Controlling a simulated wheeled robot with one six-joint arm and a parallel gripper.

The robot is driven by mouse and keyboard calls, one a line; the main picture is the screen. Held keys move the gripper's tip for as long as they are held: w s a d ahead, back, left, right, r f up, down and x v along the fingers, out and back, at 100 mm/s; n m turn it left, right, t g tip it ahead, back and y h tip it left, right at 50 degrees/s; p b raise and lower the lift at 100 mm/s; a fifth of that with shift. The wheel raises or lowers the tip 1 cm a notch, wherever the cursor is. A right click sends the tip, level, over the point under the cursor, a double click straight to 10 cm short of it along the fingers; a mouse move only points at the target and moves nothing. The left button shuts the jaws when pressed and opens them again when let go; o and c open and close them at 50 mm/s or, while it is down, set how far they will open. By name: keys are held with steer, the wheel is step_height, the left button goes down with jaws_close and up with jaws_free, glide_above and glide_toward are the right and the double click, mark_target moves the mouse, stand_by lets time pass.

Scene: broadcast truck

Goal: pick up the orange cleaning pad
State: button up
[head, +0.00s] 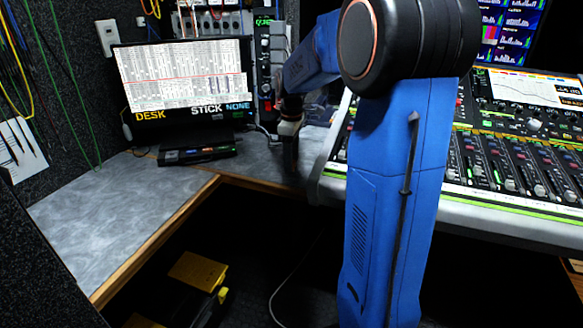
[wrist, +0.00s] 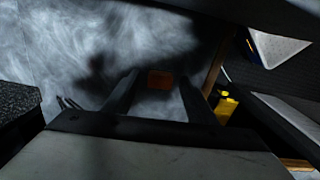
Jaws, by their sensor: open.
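The orange cleaning pad (wrist: 160,80) shows in the wrist view as a small dark orange block on the grey desk top. It lies in shadow between the two fingertips of my gripper (wrist: 159,85), near their far ends. The fingers stand apart on either side of it, and I cannot tell whether they touch it. In the head view my gripper (head: 290,160) points down at the desk top near its front edge, left of the mixing console. The pad cannot be made out there.
The grey desk (head: 120,200) has a wooden front edge and free room at the left. A monitor (head: 185,80) and a black device (head: 197,153) stand behind. The mixing console (head: 500,210) is close on the right. A yellow case (head: 198,271) sits below the desk.

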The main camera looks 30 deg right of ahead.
steer(key=shift+f, duration=0.35)
steer(key=shift+c, duration=0.4)
steer(key=c, duration=1.1)
steer(key=shift+r, duration=0.1)
step_height(320, 180, up, 10)
steer(key=shift+f, duration=0.1)
